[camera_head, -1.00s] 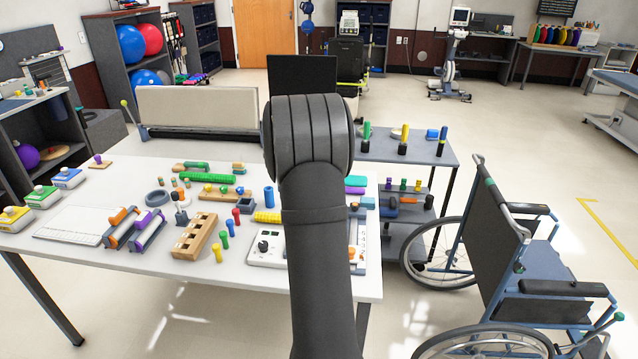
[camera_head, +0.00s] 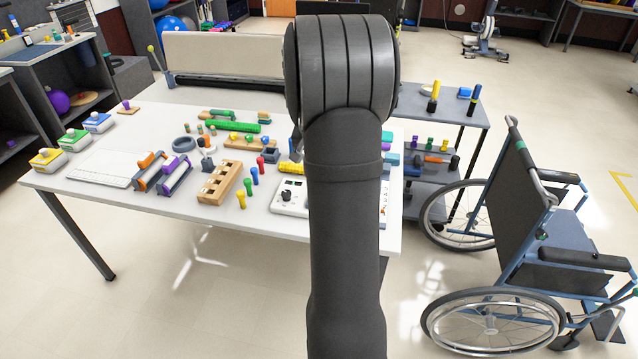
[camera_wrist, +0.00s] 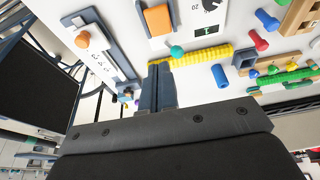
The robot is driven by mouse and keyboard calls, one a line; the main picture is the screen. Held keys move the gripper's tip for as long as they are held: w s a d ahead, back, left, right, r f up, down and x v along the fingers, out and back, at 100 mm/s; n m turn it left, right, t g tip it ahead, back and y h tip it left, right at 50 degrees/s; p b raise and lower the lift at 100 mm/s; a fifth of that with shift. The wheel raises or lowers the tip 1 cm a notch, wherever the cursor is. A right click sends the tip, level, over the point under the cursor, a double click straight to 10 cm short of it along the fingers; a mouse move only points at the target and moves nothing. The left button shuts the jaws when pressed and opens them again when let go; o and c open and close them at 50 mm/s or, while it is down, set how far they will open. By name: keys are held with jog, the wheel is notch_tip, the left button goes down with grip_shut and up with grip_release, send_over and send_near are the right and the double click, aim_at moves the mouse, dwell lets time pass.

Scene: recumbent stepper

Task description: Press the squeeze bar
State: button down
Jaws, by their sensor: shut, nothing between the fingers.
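My gripper (camera_wrist: 157,88) shows at the bottom middle of the wrist view, its two fingers shut together with nothing between them. In the head view my arm hides it. I cannot tell for sure which part is the squeeze bar. One candidate is an orange block (camera_wrist: 157,19) set in a dark frame on a white box, above the fingertips in the wrist view. Others are the orange bar (camera_head: 151,161) and purple bar (camera_head: 171,163) in grey frames on the left half of the table in the head view. My gripper appears apart from all of these.
The white table (camera_head: 150,215) is crowded with wooden blocks, pegs and a white control box (camera_head: 291,197). A yellow ridged bar (camera_wrist: 200,55) lies close beyond the fingertips. A wheelchair (camera_head: 520,220) and a grey shelf cart (camera_head: 440,105) stand to the right.

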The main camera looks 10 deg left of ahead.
jog(key=x, duration=0.8)
jog(key=s+x, duration=0.1)
jog(key=x, duration=0.3)
jog(key=shift+w+f, duration=0.1)
jog(key=shift+f, duration=0.9)
notch_tip(320, 180, down, 2)
jog(key=shift+f, duration=0.35)
jog(key=shift+s, duration=0.2)
jog(key=shift+w+r, duration=0.1)
jog(key=shift+r, duration=0.3)
jog(key=w+v, duration=0.1)
jog(key=v, duration=1.3)
jog(key=shift+w+r, duration=0.25)
jog(key=shift+w, duration=0.1)
